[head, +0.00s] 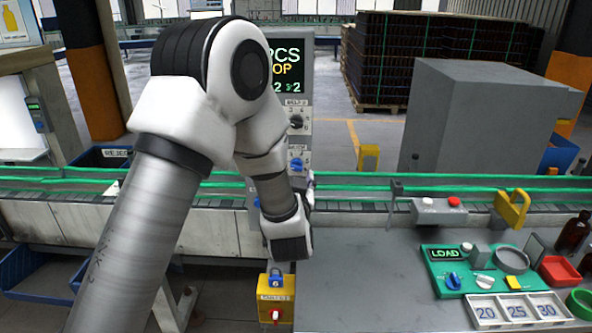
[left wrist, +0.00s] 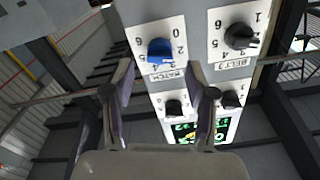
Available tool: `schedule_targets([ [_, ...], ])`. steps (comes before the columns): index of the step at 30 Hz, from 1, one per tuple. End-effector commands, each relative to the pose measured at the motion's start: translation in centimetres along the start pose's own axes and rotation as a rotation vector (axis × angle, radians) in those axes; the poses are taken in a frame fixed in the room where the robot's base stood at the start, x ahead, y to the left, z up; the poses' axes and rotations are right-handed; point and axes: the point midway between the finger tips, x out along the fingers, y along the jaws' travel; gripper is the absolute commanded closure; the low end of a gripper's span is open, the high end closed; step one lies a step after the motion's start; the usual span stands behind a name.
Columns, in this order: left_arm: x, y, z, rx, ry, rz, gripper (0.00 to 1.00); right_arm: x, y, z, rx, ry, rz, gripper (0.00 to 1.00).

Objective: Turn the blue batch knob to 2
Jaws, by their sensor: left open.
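The blue batch knob (left wrist: 160,50) sits on a white numbered plate on the grey control panel, upside down in the left wrist view. It also shows in the head view (head: 296,165). I cannot tell for sure which number it points at. My left gripper (left wrist: 160,72) is open, its two fingers on either side of the line toward the blue knob, apart from it and holding nothing. In the head view the left gripper (head: 304,188) is in front of the panel, its fingers mostly hidden by the wrist. My right gripper is not in view.
A black belt knob (left wrist: 240,36) is beside the blue knob, with two smaller dark knobs near the lit display (left wrist: 200,131). A conveyor (head: 360,210) runs in front of the panel. A bench (head: 370,290) with a green LOAD station (head: 435,270) stands at right.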

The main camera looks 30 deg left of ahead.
Motion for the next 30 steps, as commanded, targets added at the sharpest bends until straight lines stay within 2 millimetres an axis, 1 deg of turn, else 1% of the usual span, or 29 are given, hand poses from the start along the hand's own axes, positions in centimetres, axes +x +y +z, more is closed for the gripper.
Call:
schedule_targets([
  [1,-1.4,0.2,-0.1,0.005,0.002,0.005,0.43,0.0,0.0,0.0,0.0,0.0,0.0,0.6],
  [6,-5.7,0.1,-0.1,0.006,0.003,0.004,0.43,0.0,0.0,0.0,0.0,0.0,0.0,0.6],
  [9,-7.5,0.1,0.0,0.004,0.002,0.003,0.43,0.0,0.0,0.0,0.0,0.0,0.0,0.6],
  [11,-8.1,0.1,0.0,0.003,0.002,0.002,0.43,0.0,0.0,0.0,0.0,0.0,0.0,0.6],
  [15,-8.6,0.0,0.0,-0.001,0.001,-0.001,0.43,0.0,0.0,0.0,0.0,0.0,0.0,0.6],
  [30,-8.5,0.0,0.0,-0.001,0.0,0.0,0.43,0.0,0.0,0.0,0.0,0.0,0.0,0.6],
])
